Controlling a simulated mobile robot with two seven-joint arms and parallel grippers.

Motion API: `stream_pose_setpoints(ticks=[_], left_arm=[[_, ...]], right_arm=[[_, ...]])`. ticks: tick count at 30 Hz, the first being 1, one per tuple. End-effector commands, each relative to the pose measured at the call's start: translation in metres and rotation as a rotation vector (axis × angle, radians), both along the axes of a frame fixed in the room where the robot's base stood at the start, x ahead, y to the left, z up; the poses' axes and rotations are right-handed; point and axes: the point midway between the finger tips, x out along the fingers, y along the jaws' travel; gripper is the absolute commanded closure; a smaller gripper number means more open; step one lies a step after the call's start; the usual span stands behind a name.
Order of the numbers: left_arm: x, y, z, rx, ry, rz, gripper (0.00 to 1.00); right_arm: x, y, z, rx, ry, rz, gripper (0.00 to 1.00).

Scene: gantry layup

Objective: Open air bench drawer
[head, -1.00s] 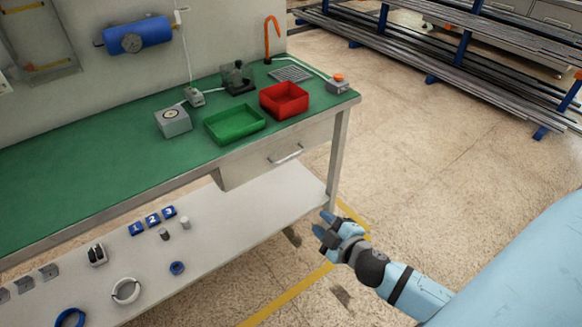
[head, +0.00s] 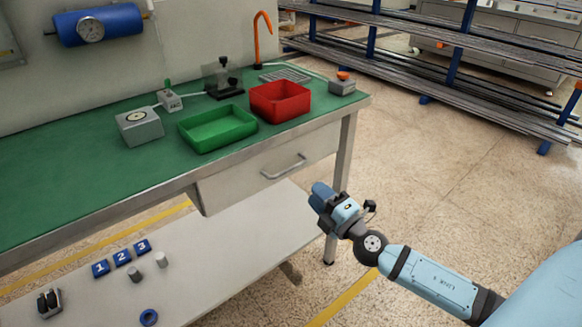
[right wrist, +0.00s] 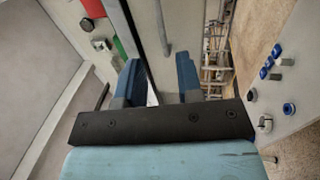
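The air bench drawer (head: 235,186) is a pale grey box front under the right end of the green bench top, and it looks shut. Its silver bar handle (head: 284,167) runs across the front. My right gripper (head: 317,198) is in front of the drawer, to the right of and below the handle in the picture, apart from it. In the right wrist view its two blue fingers (right wrist: 158,66) are spread with nothing seen between them. A grey bar there, likely the handle (right wrist: 162,30), lies ahead of the fingertips. My left gripper is out of view.
On the bench top (head: 60,190) stand a green tray (head: 218,142), a red bin (head: 280,114) and a grey box (head: 139,137). The lower shelf (head: 215,265) holds small parts. A bench leg (head: 342,165) is close behind my gripper. Floor to the right is clear.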

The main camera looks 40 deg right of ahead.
Motion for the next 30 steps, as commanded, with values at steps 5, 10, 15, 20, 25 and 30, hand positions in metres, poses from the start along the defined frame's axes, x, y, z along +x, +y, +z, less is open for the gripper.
stream_pose_setpoints(ticks=[5,10,15,20,25,30], left_arm=[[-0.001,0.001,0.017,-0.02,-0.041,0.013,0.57],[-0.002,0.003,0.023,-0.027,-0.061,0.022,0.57],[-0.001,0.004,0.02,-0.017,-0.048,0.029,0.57],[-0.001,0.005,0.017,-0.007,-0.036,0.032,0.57],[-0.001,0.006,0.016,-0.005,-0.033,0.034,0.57],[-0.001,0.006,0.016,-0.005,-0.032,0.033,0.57]], right_arm=[[0.036,0.002,0.01,-0.001,-0.002,0.0,0.67],[0.068,0.005,0.015,-0.001,-0.002,0.0,0.67],[0.09,0.007,0.018,0.001,-0.001,-0.001,0.67],[0.101,0.008,0.019,0.0,0.0,-0.001,0.67],[0.103,0.008,0.019,0.001,0.001,-0.001,0.67],[0.103,0.008,0.019,0.001,0.001,-0.001,0.71]])
